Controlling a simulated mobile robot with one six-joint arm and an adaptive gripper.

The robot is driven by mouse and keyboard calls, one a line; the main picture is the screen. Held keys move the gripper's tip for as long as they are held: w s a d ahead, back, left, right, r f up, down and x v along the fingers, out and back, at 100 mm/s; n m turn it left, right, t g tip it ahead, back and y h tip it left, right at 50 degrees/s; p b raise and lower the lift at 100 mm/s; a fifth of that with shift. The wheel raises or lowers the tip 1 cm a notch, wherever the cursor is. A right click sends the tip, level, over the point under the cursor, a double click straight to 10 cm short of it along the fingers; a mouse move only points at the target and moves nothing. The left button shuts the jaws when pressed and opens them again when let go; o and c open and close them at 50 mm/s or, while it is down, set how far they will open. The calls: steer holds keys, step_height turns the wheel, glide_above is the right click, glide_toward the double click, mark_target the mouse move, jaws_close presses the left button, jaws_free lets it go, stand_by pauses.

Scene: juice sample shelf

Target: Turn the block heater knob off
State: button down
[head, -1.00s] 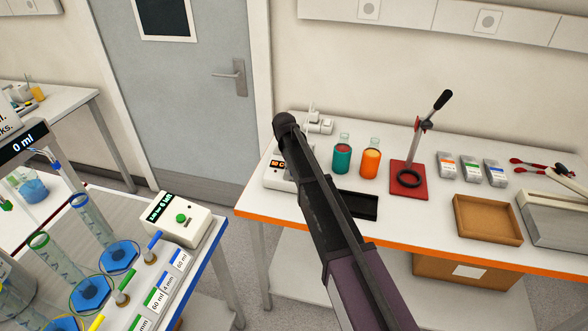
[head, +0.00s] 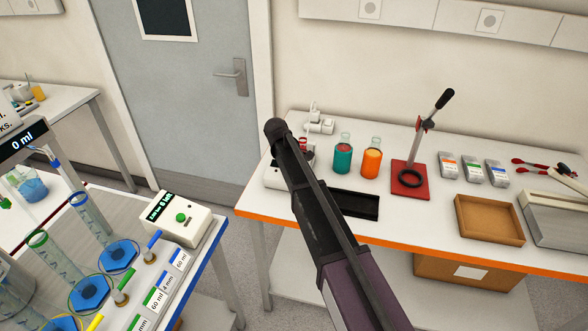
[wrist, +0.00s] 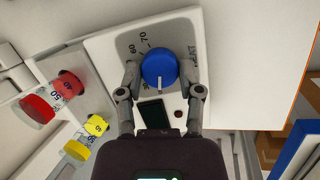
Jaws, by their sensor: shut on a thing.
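The block heater (wrist: 105,50) is a pale box with a blue round knob (wrist: 158,66), a printed scale reading 60 and 70, and a dark display (wrist: 152,114). The knob's white mark points toward the bottom of the wrist view. My gripper (wrist: 159,72) has one finger on each side of the knob and is shut on it. In the head view the heater (head: 274,179) is at the left end of the orange-edged bench, mostly hidden behind my arm. The knob and fingertips are hidden there.
A red-capped vial (wrist: 38,108) and a yellow-capped vial (wrist: 77,150) are left of the heater in the wrist view. A green bottle (head: 343,158), an orange bottle (head: 372,161), a black tray (head: 355,204) and a red press stand (head: 410,185) are to its right.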

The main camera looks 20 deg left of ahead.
steer(key=shift+s, duration=0.1)
stand_by(0.3)
steer(key=shift+c, duration=1.3)
jaws_free()
